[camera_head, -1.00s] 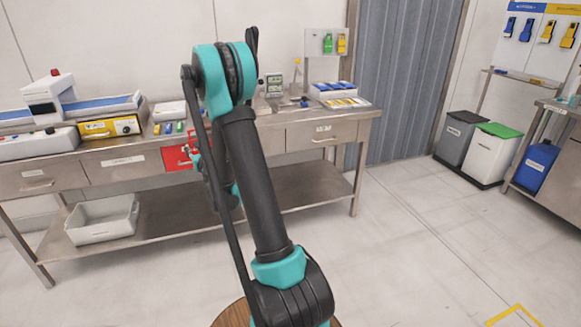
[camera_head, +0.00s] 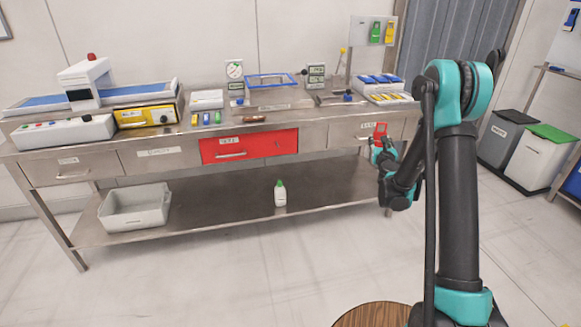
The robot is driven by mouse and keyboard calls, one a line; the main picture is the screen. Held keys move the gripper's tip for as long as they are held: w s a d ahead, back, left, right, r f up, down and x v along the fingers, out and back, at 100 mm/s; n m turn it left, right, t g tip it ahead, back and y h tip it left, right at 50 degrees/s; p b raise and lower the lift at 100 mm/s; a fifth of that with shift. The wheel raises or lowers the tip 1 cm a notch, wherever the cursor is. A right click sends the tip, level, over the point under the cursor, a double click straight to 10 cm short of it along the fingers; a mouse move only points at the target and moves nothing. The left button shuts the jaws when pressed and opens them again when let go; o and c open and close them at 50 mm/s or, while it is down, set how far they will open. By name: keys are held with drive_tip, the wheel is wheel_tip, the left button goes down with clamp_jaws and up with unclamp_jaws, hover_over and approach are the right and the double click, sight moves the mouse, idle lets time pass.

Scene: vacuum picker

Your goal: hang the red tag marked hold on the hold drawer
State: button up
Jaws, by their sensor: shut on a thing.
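The red drawer (camera_head: 248,147) sits shut in the middle of the steel bench front. It has a small white label at its upper left, too small to read for sure, and a bar handle. My gripper (camera_head: 380,144) is at the right end of the bench, in front of the right-hand drawer (camera_head: 345,134). It is shut on a small red piece, which looks like the red tag (camera_head: 381,129), upright above the fingers. Its marking cannot be read. The gripper is well to the right of the red drawer and apart from it.
The bench top (camera_head: 300,118) holds a yellow box (camera_head: 146,116), gauges, a blue frame (camera_head: 270,80) and small tools. A grey bin (camera_head: 135,206) and a white bottle (camera_head: 280,194) stand on the lower shelf. The floor before the bench is clear.

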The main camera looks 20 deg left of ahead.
drive_tip(key=s+a+f+n+y, duration=0.1)
drive_tip(key=a+f, duration=0.4)
drive_tip(key=a, duration=0.8)
drive_tip(key=s+a+f+n+g+y, duration=0.1)
drive_tip(key=a+f, duration=0.5)
drive_tip(key=a, duration=0.8)
drive_tip(key=s+a+f+n+g+y, duration=0.1)
drive_tip(key=a+f, duration=0.5)
drive_tip(key=a, duration=0.7)
drive_tip(key=s+n+y, duration=0.1)
drive_tip(key=s+y, duration=0.1)
drive_tip(key=y, duration=0.1)
drive_tip(key=shift+a, duration=0.4)
drive_tip(key=shift+w+f, duration=0.1)
